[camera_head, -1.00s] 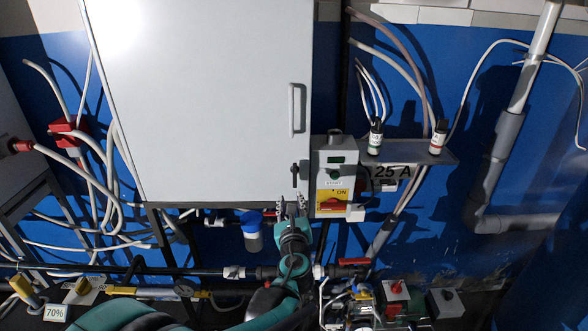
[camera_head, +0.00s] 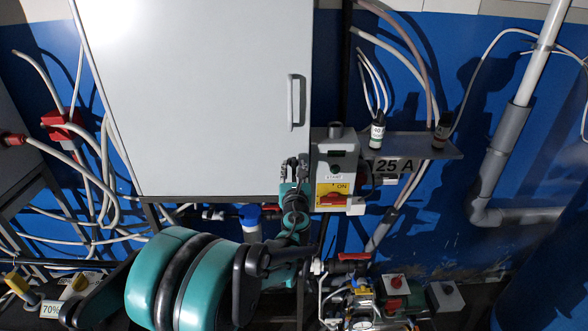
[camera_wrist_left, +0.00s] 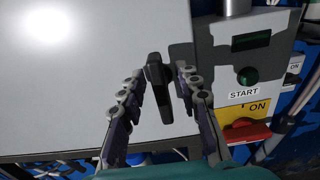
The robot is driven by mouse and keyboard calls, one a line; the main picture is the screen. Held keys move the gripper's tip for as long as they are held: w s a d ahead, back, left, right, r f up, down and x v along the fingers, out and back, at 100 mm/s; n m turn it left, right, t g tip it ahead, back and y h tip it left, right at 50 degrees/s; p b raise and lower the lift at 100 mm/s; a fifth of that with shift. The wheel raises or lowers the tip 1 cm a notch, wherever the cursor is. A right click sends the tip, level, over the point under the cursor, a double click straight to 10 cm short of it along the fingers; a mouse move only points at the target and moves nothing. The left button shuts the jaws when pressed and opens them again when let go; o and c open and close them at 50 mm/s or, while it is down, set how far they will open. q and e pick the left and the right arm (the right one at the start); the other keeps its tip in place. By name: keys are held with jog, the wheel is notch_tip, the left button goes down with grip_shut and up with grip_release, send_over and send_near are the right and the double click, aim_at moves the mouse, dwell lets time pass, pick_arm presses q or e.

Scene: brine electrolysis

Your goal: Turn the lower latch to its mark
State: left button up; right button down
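The lower latch is a black handle (camera_wrist_left: 158,85) near the lower right corner of the white cabinet door (camera_head: 200,100). In the wrist view it is close to upright, its lower end leaning slightly right. My left gripper (camera_head: 294,170) is in front of this corner and largely hides the latch in the head view. In the wrist view my left gripper (camera_wrist_left: 160,92) is open, with one finger on each side of the latch. The right finger looks nearer to it; I cannot tell whether they touch. I cannot make out the mark. My right gripper is not in view.
A control box (camera_head: 336,170) with a START button and a red switch (camera_head: 333,199) stands just right of the latch. Bottles (camera_head: 377,133) stand on a shelf further right. A blue-capped filter (camera_head: 250,222) and pipes lie below the cabinet.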

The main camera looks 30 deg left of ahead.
pick_arm(q)
grip_shut()
jog(key=shift+n, duration=0.4)
jog(key=n+b, duration=0.1)
jog(key=n, duration=0.3)
jog(key=shift+a+f, duration=0.1)
jog(key=shift+a, duration=0.05)
jog(key=n+b, duration=0.1)
jog(key=n, duration=0.3)
jog(key=shift+s+a+f, duration=0.1)
jog(key=shift+s, duration=0.05)
jog(key=n, duration=0.4)
jog(key=n+b, duration=0.1)
jog(key=n, duration=0.4)
jog(key=shift+s+a+f, duration=0.1)
jog(key=shift+f, duration=0.1)
jog(key=shift+n, duration=0.3)
